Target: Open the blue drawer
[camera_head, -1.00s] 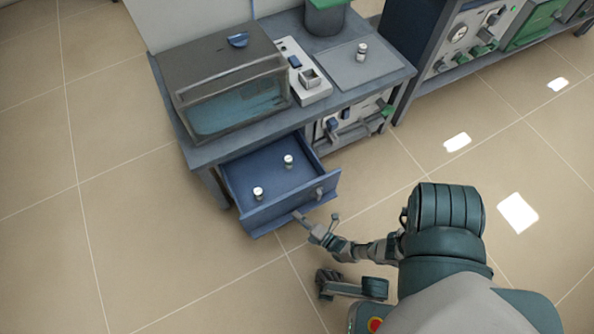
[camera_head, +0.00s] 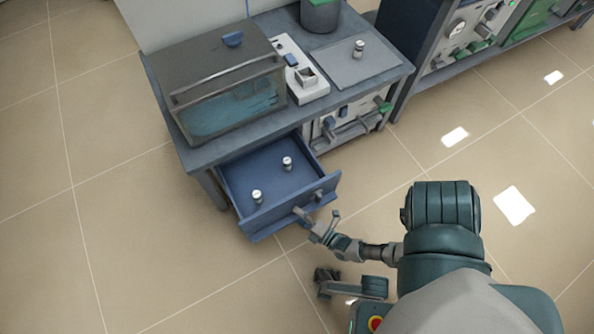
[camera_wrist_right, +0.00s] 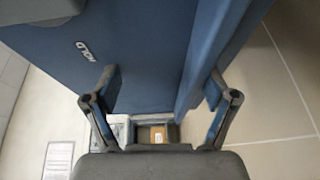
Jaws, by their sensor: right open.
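The blue drawer (camera_head: 245,218) stands pulled out from under the left part of the bench in the head view. Two small white-topped bottles stand inside it, one nearer the front (camera_head: 257,196) and one farther back (camera_head: 287,163). My right gripper (camera_head: 317,214) is open, right by the drawer's outer front face. In the right wrist view my right gripper's fingers (camera_wrist_right: 163,88) are spread apart, with blue panels (camera_wrist_right: 150,50) ahead of and between them. Contact with the drawer cannot be told.
A second dark blue bench (camera_head: 405,55) stands at upper right. The floor left of the drawer is clear.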

